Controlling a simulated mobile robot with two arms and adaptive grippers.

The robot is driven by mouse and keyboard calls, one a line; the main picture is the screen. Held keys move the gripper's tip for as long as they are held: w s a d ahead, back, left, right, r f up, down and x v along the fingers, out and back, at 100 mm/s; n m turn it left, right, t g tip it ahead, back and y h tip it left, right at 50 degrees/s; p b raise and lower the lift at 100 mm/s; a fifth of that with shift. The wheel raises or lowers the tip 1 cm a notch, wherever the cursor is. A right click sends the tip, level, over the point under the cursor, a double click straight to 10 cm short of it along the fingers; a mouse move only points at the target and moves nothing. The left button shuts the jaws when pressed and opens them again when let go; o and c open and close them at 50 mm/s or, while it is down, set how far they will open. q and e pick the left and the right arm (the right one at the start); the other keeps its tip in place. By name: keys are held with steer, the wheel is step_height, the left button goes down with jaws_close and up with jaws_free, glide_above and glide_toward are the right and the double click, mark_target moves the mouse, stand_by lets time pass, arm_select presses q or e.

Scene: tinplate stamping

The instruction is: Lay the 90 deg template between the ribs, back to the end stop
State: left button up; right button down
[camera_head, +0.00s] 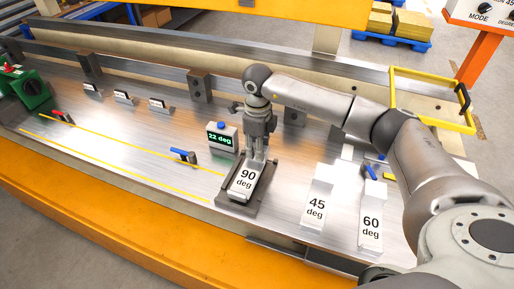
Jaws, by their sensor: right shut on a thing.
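The white 90 deg template (243,182) is at the dark grey holder with ribs (236,209), near the middle of the metal bench. My right gripper (255,157) points down at the far end of the template and is shut on it. The template appears to lie between the holder's side ribs, but whether its back touches the end stop is hidden by the gripper. My left gripper is not in view.
The 45 deg template (317,200) and 60 deg template (371,218) stand to the right. A display reading 22 deg (221,138) is just left of my gripper. A blue-handled clamp (184,156) lies further left. A yellow frame (432,100) is at the right.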

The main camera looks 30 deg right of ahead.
steer(key=shift+f+b, duration=0.6)
steer(key=shift+f, duration=0.05)
stand_by(0.6)
steer(key=shift+s+a, duration=0.1)
steer(key=shift+a, duration=0.05)
stand_by(0.8)
steer(key=c, duration=1.1)
jaws_free()
steer(key=shift+o, duration=0.2)
step_height(320, 180, up, 12)
